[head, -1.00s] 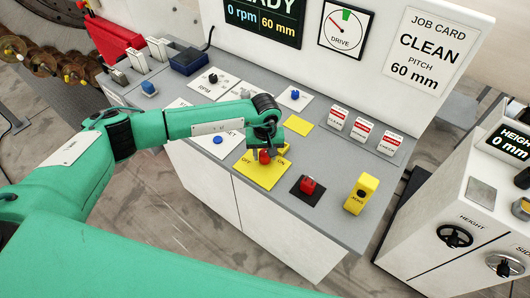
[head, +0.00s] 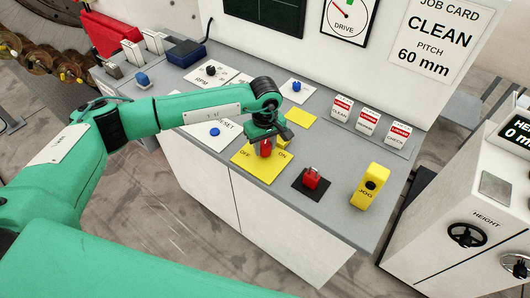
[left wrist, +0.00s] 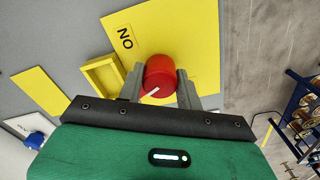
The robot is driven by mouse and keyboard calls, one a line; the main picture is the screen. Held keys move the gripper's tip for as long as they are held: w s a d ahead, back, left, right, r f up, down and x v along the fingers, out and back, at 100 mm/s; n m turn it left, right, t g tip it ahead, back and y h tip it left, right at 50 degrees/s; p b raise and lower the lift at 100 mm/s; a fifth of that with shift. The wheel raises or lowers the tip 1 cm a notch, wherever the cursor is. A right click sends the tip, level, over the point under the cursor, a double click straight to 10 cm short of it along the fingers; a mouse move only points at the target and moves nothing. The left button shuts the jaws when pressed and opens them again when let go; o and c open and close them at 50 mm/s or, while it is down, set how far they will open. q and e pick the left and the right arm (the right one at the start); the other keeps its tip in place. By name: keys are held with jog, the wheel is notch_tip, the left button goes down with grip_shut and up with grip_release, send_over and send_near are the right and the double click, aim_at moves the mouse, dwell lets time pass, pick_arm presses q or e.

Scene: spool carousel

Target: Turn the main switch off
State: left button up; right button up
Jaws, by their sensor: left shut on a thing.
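The main switch is a red knob (head: 266,149) on a yellow plate (head: 257,172) marked OFF on the left and ON on the right. My left gripper (head: 264,142) reaches down over the knob from above. In the left wrist view the red knob (left wrist: 160,74) sits between the two grey fingers, which are shut on it. A white mark shows on the knob, pointing toward the lower left of that view. The plate's ON label (left wrist: 125,38) shows there; OFF is hidden. The display (head: 265,12) on the back panel is dark. My right gripper is not in view.
A yellow open-box-shaped part (left wrist: 103,77) stands close beside the knob. Labelled tags (head: 370,122) stand behind. The desk's front edge is near.

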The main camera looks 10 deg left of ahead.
pick_arm(q)
jog(key=n+b, duration=1)
jog(key=b, duration=0.1)
jog(key=shift+f, duration=0.15)
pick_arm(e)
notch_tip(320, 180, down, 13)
pick_arm(q)
jog(key=shift+n+b, duration=0.6)
jog(key=shift+b, duration=0.25)
jog(key=shift+r+n+b, duration=0.2)
jog(key=shift+n+b, duration=0.45)
jog(key=shift+n, duration=0.25)
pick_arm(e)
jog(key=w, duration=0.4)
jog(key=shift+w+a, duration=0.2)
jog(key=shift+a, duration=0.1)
pick_arm(q)
jog(key=o, duration=1)
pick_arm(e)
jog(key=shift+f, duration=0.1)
